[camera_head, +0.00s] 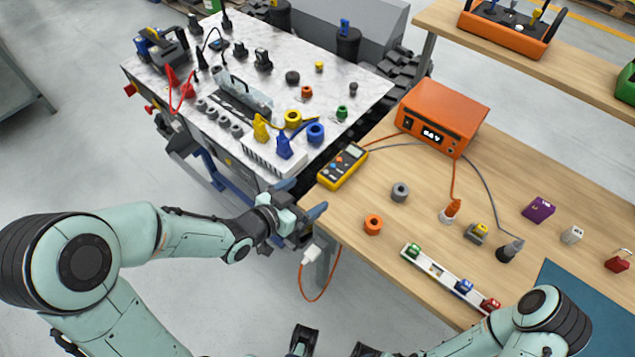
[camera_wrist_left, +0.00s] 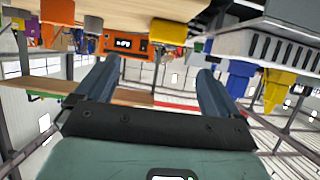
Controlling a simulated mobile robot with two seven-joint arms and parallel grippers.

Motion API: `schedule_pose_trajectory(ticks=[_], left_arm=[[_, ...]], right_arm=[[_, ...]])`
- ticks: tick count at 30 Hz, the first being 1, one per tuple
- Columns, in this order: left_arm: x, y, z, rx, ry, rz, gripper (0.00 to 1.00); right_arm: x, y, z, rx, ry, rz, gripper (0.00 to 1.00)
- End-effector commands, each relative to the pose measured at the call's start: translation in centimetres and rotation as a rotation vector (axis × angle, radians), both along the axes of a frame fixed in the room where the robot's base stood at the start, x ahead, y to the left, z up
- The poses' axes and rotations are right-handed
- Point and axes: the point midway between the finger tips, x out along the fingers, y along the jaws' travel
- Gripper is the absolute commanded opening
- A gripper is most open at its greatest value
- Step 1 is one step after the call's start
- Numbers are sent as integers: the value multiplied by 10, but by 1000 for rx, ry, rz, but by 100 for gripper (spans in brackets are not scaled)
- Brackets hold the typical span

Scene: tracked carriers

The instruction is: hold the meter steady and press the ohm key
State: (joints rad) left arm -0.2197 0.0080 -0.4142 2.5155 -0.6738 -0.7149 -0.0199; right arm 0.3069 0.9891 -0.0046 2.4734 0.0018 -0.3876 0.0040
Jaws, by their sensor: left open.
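The meter (camera_head: 342,166) is a yellow handheld unit with a dark face and a small display. It lies on the near left corner of the wooden bench, and its separate keys are too small to tell apart. My left gripper (camera_head: 303,199) is open and empty just off the bench's left edge, in front of the meter and apart from it. The left wrist view, upside down, shows the two spread fingers (camera_wrist_left: 157,82) with what looks like the meter's yellow end (camera_wrist_left: 168,31) beyond them. My right arm (camera_head: 540,320) shows at lower right; its gripper is out of view.
An orange power supply (camera_head: 441,116) stands behind the meter, with cables nearby. A grey ring (camera_head: 400,192) and an orange ring (camera_head: 373,224) stand to the meter's right. A tracked carrier with a marble-look top (camera_head: 375,90) stands left, holding yellow and blue plugs (camera_head: 285,147) near my left gripper.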

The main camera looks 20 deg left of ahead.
Motion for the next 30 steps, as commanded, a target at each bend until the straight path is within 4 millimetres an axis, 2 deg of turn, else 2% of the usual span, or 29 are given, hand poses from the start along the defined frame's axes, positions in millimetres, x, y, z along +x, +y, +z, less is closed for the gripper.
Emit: schedule_pose_trajectory(ticks=[4,8,21,30], left_arm=[[6,-2,-2,0,-1,-1,96],[20,-8,-10,2,1,-3,96],[92,-35,-42,3,0,-2,96],[114,-44,-51,1,-1,0,96]], right_arm=[[0,0,0,0,1,0,85],[0,0,-1,0,0,0,85],[0,0,0,0,0,0,85],[0,0,0,0,1,0,85]])
